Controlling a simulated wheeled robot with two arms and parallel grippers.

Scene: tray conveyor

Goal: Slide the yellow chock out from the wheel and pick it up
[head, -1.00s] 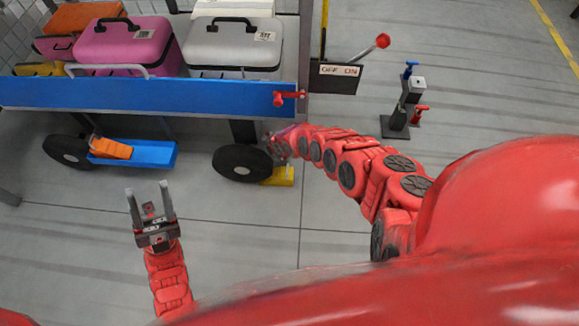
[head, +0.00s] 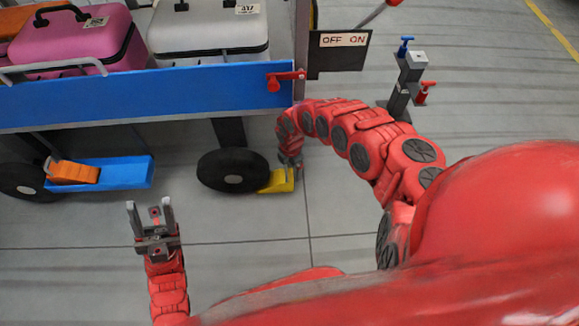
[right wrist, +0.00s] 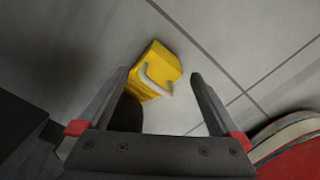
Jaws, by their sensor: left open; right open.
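The yellow chock (head: 277,181) lies on the floor against the right side of the black wheel (head: 233,171) under the blue cart. In the right wrist view the chock (right wrist: 160,66) shows a pale curved handle (right wrist: 152,82) facing the camera. My right gripper (head: 291,165) is over the chock in the head view. In the right wrist view the right gripper (right wrist: 160,76) is open, its fingers on either side of the handle and no contact visible. My left gripper (head: 151,205) is open and empty, above the floor to the left.
The blue cart (head: 150,96) carries a pink suitcase (head: 75,45) and a grey suitcase (head: 210,35). An orange chock (head: 73,172) sits on a blue tray (head: 137,172) by the left wheel. A red lever (head: 286,78) is on the cart's edge. Floor right of the chock is free.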

